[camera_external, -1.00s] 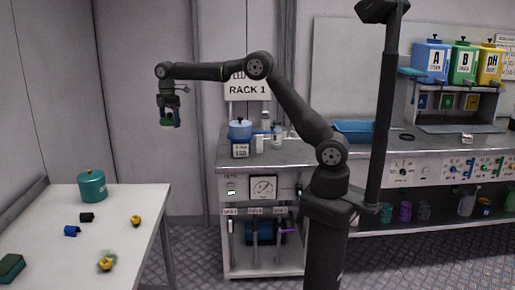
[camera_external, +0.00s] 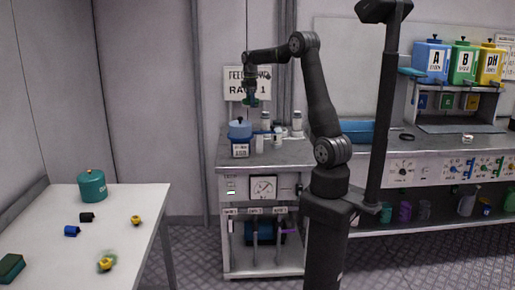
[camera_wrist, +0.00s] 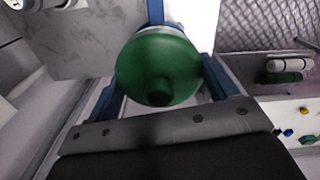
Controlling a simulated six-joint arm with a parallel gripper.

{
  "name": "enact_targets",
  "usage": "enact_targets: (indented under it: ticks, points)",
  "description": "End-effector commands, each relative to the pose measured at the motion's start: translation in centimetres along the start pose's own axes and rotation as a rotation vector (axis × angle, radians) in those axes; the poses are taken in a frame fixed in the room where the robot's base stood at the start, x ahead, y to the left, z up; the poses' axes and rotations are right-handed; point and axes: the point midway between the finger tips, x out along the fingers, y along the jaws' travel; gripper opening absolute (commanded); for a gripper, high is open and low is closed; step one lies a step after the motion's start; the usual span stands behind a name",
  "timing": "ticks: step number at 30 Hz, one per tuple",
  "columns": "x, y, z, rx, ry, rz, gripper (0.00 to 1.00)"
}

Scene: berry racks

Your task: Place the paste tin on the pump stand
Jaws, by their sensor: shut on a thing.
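My gripper (camera_external: 251,99) is shut on a green round tin with a knob, taken here as the paste tin. The tin's rounded green top (camera_wrist: 158,68) fills the middle of the wrist view between two blue fingers. In the external view the held tin (camera_external: 250,90) is small and partly hidden by the gripper. It hangs in the air above the left end of the grey counter (camera_external: 290,153), near the RACK 1 sign. Which thing is the pump stand is not clear; a blue lidded container with a label (camera_external: 240,139) stands on that counter below the gripper.
Pale bottles (camera_external: 277,137) stand beside the blue container. A blue tray (camera_external: 357,131) lies farther right. The white table (camera_external: 135,202) at left holds a teal lidded pot (camera_external: 92,188) and several small pieces. The shelf at right has blue, green and yellow containers (camera_external: 462,63).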

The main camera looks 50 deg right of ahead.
Motion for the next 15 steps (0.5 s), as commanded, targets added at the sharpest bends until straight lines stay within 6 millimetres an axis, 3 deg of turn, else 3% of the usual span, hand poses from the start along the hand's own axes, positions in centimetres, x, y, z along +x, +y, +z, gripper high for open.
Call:
enact_targets:
  ticks: [1,3,8,15]
  points:
    - [-0.1,0.1,2.6,0.041,0.000,0.001,0.11]
    - [-0.1,0.0,5.8,0.090,0.000,0.000,0.11]
    - [0.1,-0.9,12.8,0.201,0.000,0.001,0.11]
    - [0.6,-4.0,22.4,0.367,-0.001,0.000,0.11]
